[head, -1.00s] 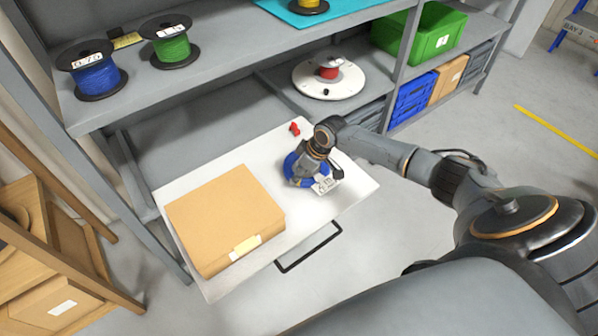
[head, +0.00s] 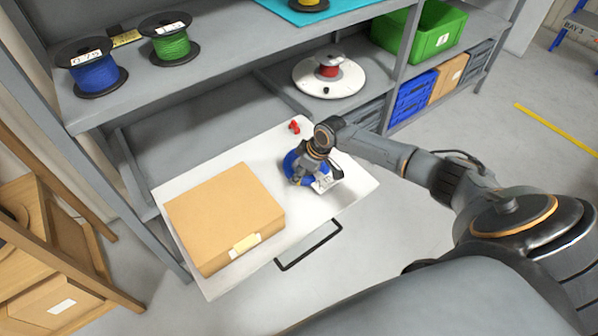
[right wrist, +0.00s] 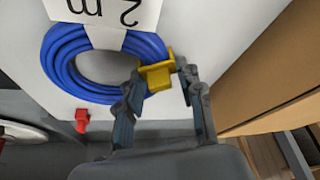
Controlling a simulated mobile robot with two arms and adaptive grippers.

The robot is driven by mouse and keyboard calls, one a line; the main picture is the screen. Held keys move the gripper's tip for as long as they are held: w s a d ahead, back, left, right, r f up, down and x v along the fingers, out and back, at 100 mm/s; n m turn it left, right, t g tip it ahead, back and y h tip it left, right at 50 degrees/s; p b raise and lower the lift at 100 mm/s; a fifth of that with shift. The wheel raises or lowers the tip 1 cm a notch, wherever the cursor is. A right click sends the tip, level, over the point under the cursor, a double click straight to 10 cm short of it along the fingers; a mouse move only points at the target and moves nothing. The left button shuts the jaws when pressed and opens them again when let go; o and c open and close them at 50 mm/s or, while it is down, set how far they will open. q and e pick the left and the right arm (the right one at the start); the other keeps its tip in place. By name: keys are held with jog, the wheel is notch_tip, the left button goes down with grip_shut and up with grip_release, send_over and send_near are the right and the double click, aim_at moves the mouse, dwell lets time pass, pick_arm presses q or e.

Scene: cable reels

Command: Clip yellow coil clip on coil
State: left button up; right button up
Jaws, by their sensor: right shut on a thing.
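The blue cable coil (head: 291,164) lies on the white pull-out shelf, with a white "2 m" tag (head: 324,183) on it. It also shows in the right wrist view (right wrist: 62,68), with the tag (right wrist: 118,12) across its top edge. My right gripper (head: 312,172) is over the coil. In the right wrist view, the gripper (right wrist: 158,82) is shut on the yellow coil clip (right wrist: 156,74). The clip is at the right side of the coil, overlapping the strands. I cannot tell whether it encloses them. My left gripper is not in view.
A cardboard box (head: 222,212) fills the left of the pull-out shelf (head: 215,166). A red clip (head: 294,126) lies near the shelf's back edge. Blue (head: 95,72) and green (head: 170,44) reels stand on the rack above. Bare shelf surface lies around the coil.

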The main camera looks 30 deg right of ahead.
jog(key=shift+s+f, duration=0.15)
jog(key=shift+f, duration=0.05)
jog(key=o, duration=1.5)
jog(key=shift+c, duration=0.2)
jog(key=shift+r, duration=0.1)
notch_tip(320, 180, up, 7)
jog(key=p, duration=0.7)
